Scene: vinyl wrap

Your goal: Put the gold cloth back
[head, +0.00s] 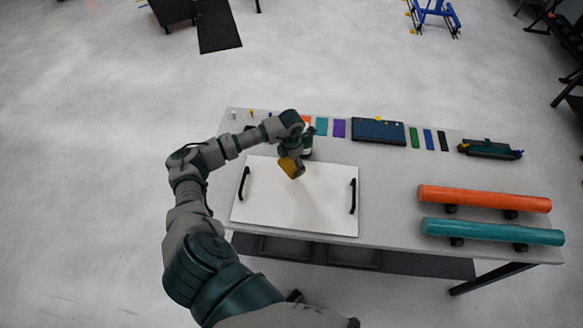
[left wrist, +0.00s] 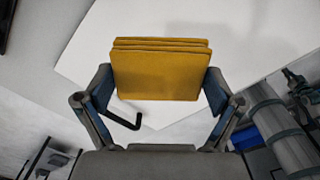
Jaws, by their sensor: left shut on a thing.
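The gold cloth (left wrist: 160,70) is a folded, layered pad, held between the two fingers of my left gripper (left wrist: 157,88) in the left wrist view. In the head view the gold cloth (head: 291,167) hangs below my left gripper (head: 292,158), over the upper part of the white board (head: 270,212). The gripper is shut on the cloth. Whether the cloth touches the board is hard to tell. My right gripper is not in view.
The white board has two black handles (head: 244,183). Behind it are colour swatches (head: 338,128) and a dark blue case (head: 378,131). Orange (head: 485,198) and teal (head: 492,232) rolls lie at the right. A green tool (head: 490,149) lies at the back right. The table between board and rolls is clear.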

